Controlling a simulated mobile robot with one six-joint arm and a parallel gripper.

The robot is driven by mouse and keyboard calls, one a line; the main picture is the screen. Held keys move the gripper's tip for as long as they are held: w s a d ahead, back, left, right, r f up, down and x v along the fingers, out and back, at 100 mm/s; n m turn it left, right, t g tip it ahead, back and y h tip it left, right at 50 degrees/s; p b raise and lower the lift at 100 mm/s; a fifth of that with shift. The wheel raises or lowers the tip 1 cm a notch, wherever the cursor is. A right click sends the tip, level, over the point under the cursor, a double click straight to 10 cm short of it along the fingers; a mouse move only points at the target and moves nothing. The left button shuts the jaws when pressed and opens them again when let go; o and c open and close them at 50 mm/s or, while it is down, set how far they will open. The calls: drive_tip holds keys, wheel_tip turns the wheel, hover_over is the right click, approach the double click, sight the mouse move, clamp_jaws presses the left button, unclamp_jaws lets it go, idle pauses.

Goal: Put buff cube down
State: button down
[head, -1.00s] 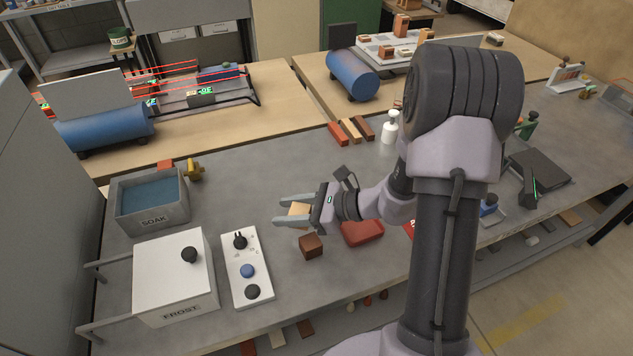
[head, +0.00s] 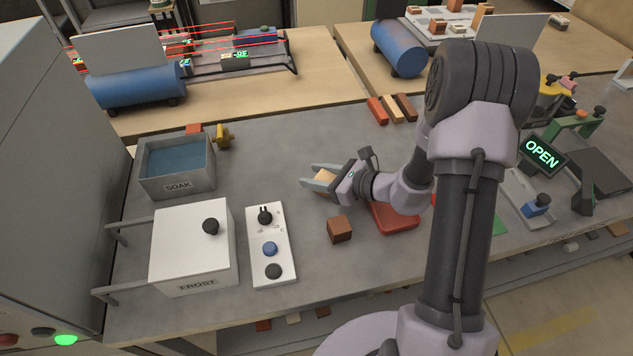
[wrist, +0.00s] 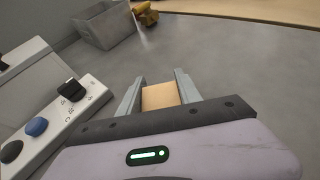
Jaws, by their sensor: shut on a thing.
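The buff cube (head: 324,176) is between the fingers of my gripper (head: 318,180), over the grey bench (head: 270,135). The wrist view shows the cube (wrist: 160,96) held between both fingers of the gripper (wrist: 158,88), with open bench ahead. My gripper is shut on it. I cannot tell whether the cube touches the bench top.
A control panel (head: 269,247), the FROST box (head: 190,243) and the SOAK basin (head: 177,167) stand to the left. Bench behind the gripper is clear.

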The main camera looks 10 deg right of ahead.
drive_tip(key=shift+f, duration=0.5)
drive_tip(key=c, duration=0.8)
unclamp_jaws()
drive_tip(key=shift+c, duration=0.2)
